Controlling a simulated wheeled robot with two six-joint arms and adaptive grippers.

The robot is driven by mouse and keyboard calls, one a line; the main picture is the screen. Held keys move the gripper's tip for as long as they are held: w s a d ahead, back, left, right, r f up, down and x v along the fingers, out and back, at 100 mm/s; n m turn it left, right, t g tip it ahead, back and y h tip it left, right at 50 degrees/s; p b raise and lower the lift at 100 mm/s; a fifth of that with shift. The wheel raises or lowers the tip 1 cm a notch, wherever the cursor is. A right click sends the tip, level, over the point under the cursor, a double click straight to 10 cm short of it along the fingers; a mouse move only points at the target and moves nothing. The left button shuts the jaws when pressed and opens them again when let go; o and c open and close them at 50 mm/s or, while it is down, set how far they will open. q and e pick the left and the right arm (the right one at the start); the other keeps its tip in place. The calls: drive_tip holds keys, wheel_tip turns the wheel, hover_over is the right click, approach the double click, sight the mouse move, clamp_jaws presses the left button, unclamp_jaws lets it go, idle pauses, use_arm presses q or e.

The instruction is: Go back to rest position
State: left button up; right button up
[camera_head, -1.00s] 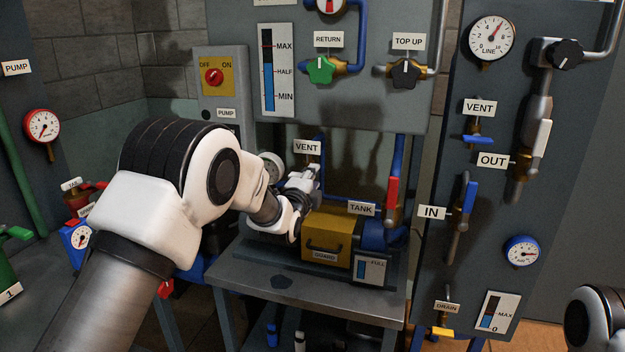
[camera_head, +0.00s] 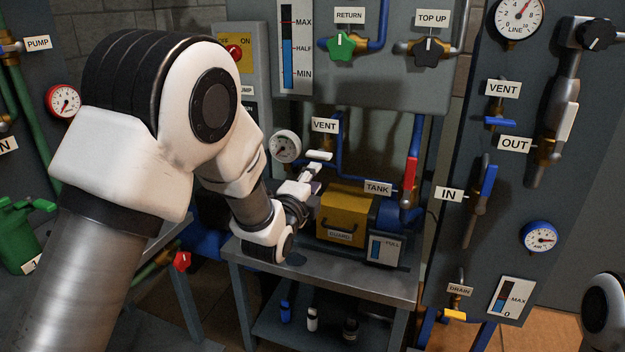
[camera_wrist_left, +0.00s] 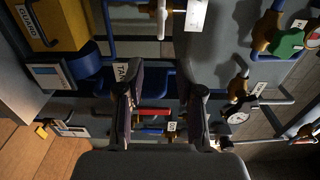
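My left arm reaches in from the left of the head view, bent at a large white and black joint. Its left gripper (camera_head: 316,170) is small and partly hidden by its wrist there, just left of and above the yellow guard box (camera_head: 343,214), below the VENT label (camera_head: 324,126). In the left wrist view the two dark fingers (camera_wrist_left: 162,98) stand well apart with nothing held between them. Part of my right arm shows at the lower right edge of the head view; its gripper is out of frame.
The guard box and blue tank (camera_head: 391,215) stand on a grey metal table (camera_head: 335,284). A red-handled valve (camera_head: 409,180) rises beside the tank. A small gauge (camera_head: 285,147) is close to my left wrist. Panels with valves stand behind and right.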

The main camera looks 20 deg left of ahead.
use_arm(q)
drive_tip(key=s+a+f+n+g+p, duration=0.1)
drive_tip(key=s+f+g+p, duration=0.15)
drive_tip(key=s+f, duration=0.45)
drive_tip(key=s+a+f+n+g+p, duration=0.1)
drive_tip(key=s+f+g, duration=0.15)
drive_tip(key=f, duration=0.95)
drive_tip(key=s+a+f+n+g+p, duration=0.1)
drive_tip(key=s+f+g, duration=0.25)
drive_tip(key=f, duration=0.55)
drive_tip(key=s+f+n+g, duration=0.3)
drive_tip(key=s+n, duration=0.2)
drive_tip(key=s, duration=0.5)
drive_tip(key=s+f+n+g+p, duration=0.1)
drive_tip(key=s+n, duration=0.4)
drive_tip(key=s, duration=0.5)
drive_tip(key=s+f+n+g+p, duration=0.1)
drive_tip(key=s+f+n+g, duration=0.3)
drive_tip(key=s, duration=0.6)
drive_tip(key=shift+a+f+n+g+y, duration=0.35)
drive_tip(key=shift+n+g, duration=0.4)
drive_tip(key=shift+n, duration=0.35)
